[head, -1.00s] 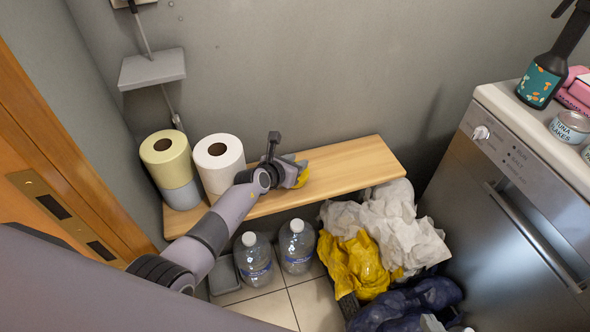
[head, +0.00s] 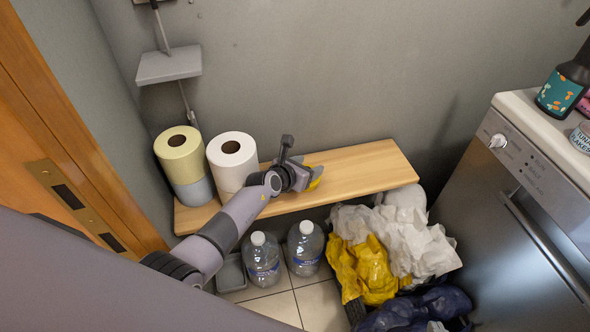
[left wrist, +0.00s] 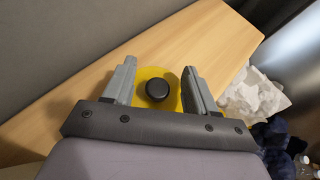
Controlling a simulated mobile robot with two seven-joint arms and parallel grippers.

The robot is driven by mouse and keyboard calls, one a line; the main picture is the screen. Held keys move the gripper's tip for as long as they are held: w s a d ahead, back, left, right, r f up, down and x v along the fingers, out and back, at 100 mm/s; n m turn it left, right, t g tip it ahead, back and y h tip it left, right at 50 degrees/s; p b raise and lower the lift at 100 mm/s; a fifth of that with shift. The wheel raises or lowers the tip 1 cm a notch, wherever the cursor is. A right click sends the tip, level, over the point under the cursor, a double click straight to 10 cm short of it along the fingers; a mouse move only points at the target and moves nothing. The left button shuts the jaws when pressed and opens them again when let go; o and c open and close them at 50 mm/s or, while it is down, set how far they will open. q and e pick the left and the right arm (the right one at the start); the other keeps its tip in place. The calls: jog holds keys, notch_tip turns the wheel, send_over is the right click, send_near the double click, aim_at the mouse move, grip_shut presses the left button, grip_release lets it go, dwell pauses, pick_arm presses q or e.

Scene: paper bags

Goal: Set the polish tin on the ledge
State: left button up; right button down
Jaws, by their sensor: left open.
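The polish tin is yellow with a round black knob on top. It sits between my left fingers in the left wrist view (left wrist: 174,76), over the wooden ledge (head: 365,165). In the head view only a yellow edge of the tin (head: 316,184) shows beside my left gripper (head: 308,175). The tin appears to rest on the ledge, though its underside is hidden. In the left wrist view my left gripper (left wrist: 159,66) is open, with one finger on each side of the tin. Whether either finger touches it is unclear. My right gripper is not in view.
Two paper rolls (head: 232,160) (head: 181,155) stand at the ledge's left end. The ledge's right part is clear. A steel appliance (head: 500,200) stands at right.

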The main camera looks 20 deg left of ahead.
pick_arm(q)
jog(key=p+v, duration=0.2)
jog(key=v, duration=0.2)
jog(key=shift+r+p, duration=0.1)
jog(key=shift+p, duration=0.3)
jog(key=s+a+r+n+t+y+p, duration=0.15)
jog(key=s+r+n, duration=0.25)
jog(key=s+n, duration=0.5)
jog(key=s+a+r+n+t+p, duration=0.25)
jog(key=s+n, duration=0.45)
jog(key=n, duration=0.4)
jog(key=s+f+n+g, duration=0.2)
jog(key=s+n, duration=0.4)
jog(key=n, duration=0.2)
jog(key=s+d+f+n+g, duration=0.1)
jog(key=s+f+n+g, duration=0.1)
jog(key=s+n, duration=0.5)
jog(key=shift+s+d+n+g+b, duration=0.3)
jog(key=shift+n+g+b, duration=0.25)
jog(key=shift+n, duration=0.45)
pick_arm(e)
jog(key=shift+s+d+r, duration=0.15)
jog(key=shift+d+r, duration=0.05)
jog(key=shift+r, duration=0.45)
jog(key=shift+s+d+r, duration=0.15)
jog(key=shift+d+r, duration=0.05)
jog(key=shift+r, duration=0.45)
jog(key=shift+s+d+r, duration=0.15)
jog(key=shift+d+r, duration=0.05)
jog(key=shift+r, duration=0.45)
